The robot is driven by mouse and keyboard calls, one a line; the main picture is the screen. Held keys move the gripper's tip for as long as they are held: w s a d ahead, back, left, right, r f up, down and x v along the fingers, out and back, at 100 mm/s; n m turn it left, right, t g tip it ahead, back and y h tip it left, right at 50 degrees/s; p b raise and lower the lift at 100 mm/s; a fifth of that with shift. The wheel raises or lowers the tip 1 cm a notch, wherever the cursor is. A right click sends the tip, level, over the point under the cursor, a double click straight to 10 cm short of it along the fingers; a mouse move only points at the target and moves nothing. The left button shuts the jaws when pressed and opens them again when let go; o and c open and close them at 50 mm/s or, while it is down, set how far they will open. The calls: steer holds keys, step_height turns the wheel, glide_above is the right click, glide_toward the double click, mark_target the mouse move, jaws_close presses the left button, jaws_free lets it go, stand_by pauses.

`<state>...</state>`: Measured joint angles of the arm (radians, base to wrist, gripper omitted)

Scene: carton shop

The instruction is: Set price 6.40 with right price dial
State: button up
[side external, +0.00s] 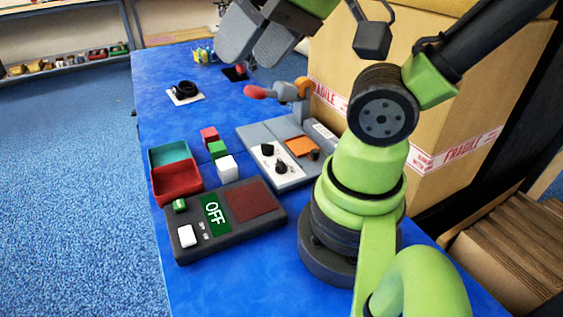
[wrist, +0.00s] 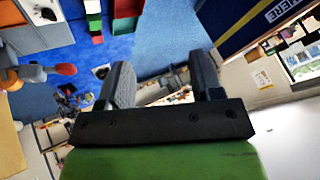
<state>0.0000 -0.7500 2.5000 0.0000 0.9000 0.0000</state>
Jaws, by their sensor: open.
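Two small black dials stand on a white plate (side external: 284,176) set in a grey panel (side external: 260,131) in the side view. One dial (side external: 267,150) is farther back and left, the other (side external: 281,167) nearer and right. Their pointer settings are too small to read, and no price figures are legible. My gripper (side external: 251,52) is open and empty, high above the far part of the table, well away from the dials. Its spread fingers also show in the wrist view (wrist: 162,84), with nothing between them. I cannot make out the dials there for certain.
A dark box (side external: 270,225) with a green OFF display stands in front of the panel. Red and teal trays (side external: 176,183) and small blocks (side external: 227,168) lie to the left. A red-tipped lever (side external: 257,92) rises behind the panel. Large cartons (side external: 460,125) stand at the right.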

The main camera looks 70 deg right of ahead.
steer(key=c, duration=0.3)
steer(key=shift+w+d, duration=0.2)
steer(key=shift+w, duration=0.1)
steer(key=shift+c, duration=0.5)
steer(key=m+g+y, duration=0.1)
steer(key=m+g, duration=0.4)
steer(key=g, duration=0.5)
glide_above(281, 161)
steer(key=w+d, duration=0.3)
step_height(281, 161, down, 20)
steer(key=x, duration=0.9)
steer(key=shift+s+a+r, duration=0.1)
steer(key=shift+s+a, duration=0.1)
jaws_close()
